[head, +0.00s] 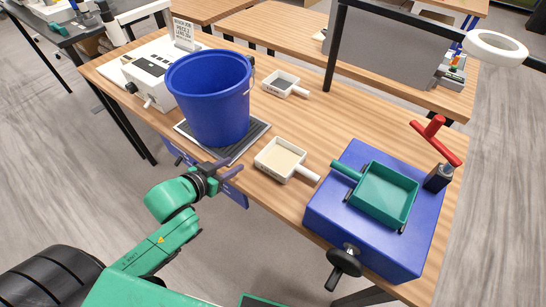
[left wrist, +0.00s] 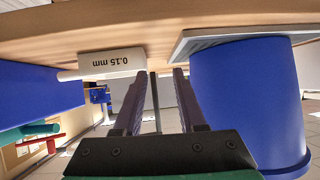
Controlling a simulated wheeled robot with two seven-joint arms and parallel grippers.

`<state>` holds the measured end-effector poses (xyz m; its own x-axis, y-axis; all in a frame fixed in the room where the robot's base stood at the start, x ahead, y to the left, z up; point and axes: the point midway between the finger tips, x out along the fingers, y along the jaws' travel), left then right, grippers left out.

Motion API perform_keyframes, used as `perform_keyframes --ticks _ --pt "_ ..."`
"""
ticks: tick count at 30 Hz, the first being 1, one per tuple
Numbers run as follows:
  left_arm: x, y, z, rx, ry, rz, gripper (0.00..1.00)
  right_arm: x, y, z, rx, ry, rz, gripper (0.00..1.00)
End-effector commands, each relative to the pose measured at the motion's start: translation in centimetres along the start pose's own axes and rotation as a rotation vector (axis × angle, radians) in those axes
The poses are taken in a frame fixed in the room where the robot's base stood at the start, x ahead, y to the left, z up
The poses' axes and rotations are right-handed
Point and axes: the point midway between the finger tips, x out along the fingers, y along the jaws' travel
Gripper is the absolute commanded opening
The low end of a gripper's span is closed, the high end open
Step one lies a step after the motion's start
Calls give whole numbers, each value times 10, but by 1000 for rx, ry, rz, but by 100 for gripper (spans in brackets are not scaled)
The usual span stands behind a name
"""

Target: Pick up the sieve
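A white square sieve (head: 280,159) with a beige mesh and a white handle lies near the table's front edge. In the left wrist view this sieve (left wrist: 112,61) appears upside down, with a label that reads 0.15 mm. A smaller white sieve (head: 280,84) with a grey mesh lies farther back. A green sieve (head: 383,194) sits on a blue box. My left gripper (head: 230,169) is at the front edge, left of the beige sieve and apart from it. Its two fingers (left wrist: 156,88) are spread with nothing between them. My right gripper is not in view.
A blue bucket (head: 208,97) stands on a grey mat (head: 245,141) just behind and left of my left gripper. The blue box (head: 338,222) with a black knob and a red handle (head: 435,140) fills the right.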

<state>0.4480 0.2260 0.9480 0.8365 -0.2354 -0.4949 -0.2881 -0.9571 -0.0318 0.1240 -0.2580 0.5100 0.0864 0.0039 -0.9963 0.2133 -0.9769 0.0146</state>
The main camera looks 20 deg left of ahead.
Motion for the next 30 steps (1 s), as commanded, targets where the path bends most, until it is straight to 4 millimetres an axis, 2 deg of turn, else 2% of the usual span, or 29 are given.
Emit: perform_keyframes --ticks 3,7,12,18,23,30 --pt "-2 10 -22 8 90 73 40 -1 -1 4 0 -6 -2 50" --pt "7 13 -31 4 120 95 40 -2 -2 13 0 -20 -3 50" --pt "40 16 -37 3 122 93 40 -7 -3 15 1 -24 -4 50" --pt "81 20 -40 2 118 92 40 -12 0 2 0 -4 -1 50" --pt "99 23 -40 3 116 93 40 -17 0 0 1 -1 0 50" --pt "138 29 -39 4 116 94 40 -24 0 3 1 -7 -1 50"
